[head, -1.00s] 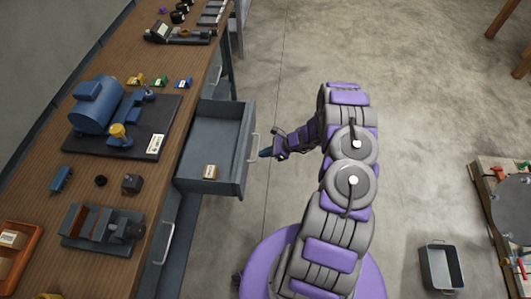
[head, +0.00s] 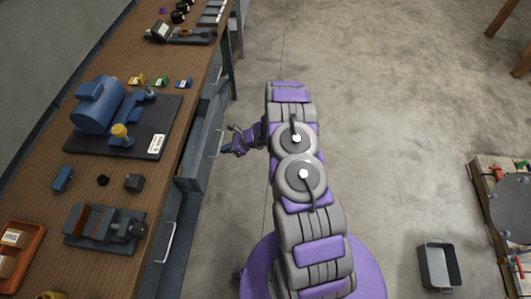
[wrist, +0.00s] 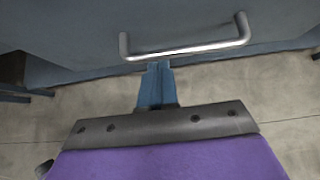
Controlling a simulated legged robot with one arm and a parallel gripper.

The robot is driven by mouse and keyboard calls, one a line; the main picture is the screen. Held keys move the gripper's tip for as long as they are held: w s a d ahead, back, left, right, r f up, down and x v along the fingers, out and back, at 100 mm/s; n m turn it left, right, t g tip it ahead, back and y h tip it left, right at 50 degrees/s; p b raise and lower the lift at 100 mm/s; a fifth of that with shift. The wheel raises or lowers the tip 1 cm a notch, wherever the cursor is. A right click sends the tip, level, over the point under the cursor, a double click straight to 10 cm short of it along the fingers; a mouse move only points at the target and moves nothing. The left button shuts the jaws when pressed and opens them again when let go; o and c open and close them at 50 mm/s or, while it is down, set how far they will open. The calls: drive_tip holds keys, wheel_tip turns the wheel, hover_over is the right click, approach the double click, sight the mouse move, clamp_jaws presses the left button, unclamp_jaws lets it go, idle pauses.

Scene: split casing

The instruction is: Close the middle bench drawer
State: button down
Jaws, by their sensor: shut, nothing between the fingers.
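My gripper (head: 227,150) is shut and empty, right at the drawer front. In the wrist view, its fingertips (wrist: 157,68) lie just below the handle bar, against or very near the front. I cannot tell whether they touch.
The wooden bench top (head: 150,180) carries a blue motor (head: 97,108) on a dark plate, a vice (head: 105,228) and an orange tray (head: 20,250). Another drawer handle (head: 167,242) is nearer. A grey bin (head: 438,266) stands on the floor at right. The middle floor is clear.

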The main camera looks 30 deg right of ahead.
sight(209, 145)
drive_tip(key=w+a, duration=0.1)
drive_tip(key=a, duration=0.1)
drive_tip(key=w+a+b, duration=0.1)
drive_tip(key=w+a, duration=0.1)
drive_tip(key=a, duration=0.1)
drive_tip(key=w+a, duration=0.2)
drive_tip(key=shift+a, duration=0.35)
drive_tip(key=shift+w+a+r+b, duration=0.1)
drive_tip(key=shift+w+a+b, duration=0.15)
drive_tip(key=shift+w+b, duration=0.05)
drive_tip(key=shift+a, duration=0.15)
